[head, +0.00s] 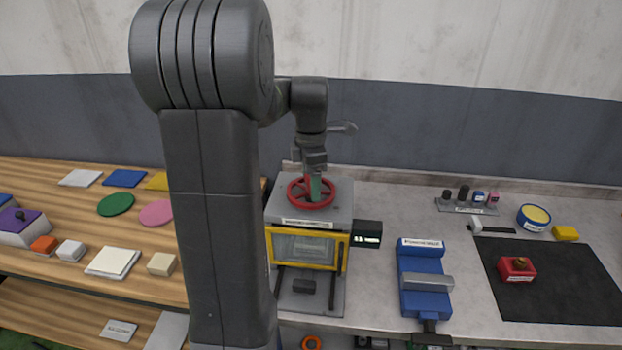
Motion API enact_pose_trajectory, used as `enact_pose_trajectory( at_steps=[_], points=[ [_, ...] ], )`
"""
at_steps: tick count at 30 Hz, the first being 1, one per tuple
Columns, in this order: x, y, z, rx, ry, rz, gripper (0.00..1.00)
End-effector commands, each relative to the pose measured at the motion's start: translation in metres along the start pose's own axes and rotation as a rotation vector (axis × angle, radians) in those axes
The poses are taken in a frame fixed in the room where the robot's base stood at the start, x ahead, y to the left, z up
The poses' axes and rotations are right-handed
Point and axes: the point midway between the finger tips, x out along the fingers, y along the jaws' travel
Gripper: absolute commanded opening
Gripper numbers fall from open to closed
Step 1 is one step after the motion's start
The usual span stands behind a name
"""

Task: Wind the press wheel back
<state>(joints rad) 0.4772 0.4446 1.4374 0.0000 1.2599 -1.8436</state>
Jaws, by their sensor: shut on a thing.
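The red press wheel (291,196) lies flat on top of the grey press (343,213), which stands on the grey worktop. My gripper (314,187) points down at the wheel from above and is shut, with its tips at the wheel. A green part (315,187) shows between the tips and the wheel's middle; I cannot tell which part of the wheel is held. The press has a yellow-framed window (305,247) in front and a small dark display (367,235) with green digits on its right.
A blue vise (420,262) stands right of the press. Further right are a black mat (560,290) with a red block (516,269), a rack of small parts (467,208) and a round blue-yellow tin (534,217). A wooden table (60,190) with coloured pieces is at left.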

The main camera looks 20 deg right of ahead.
Motion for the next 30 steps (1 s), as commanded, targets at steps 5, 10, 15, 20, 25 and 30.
enact_pose_trajectory(
  at_steps=[5, 10, 15, 20, 25, 30],
  points=[
    [-0.001, 0.0006, 0.0001, -0.168, -0.001, 0.003, 0.5],
    [-0.0011, 0.0006, 0.0001, -0.329, -0.001, 0.003, 0.5],
    [-0.0011, 0.0006, 0.0001, -0.49, -0.001, 0.003, 0.5],
    [-0.0012, 0.0006, 0.0001, -0.642, -0.002, 0.002, 0.5],
    [-0.0012, 0.0006, 0.0001, -0.798, -0.002, 0.002, 0.5],
    [-0.0012, 0.0007, 0.0001, -0.935, -0.002, 0.002, 0.5]
  ],
)
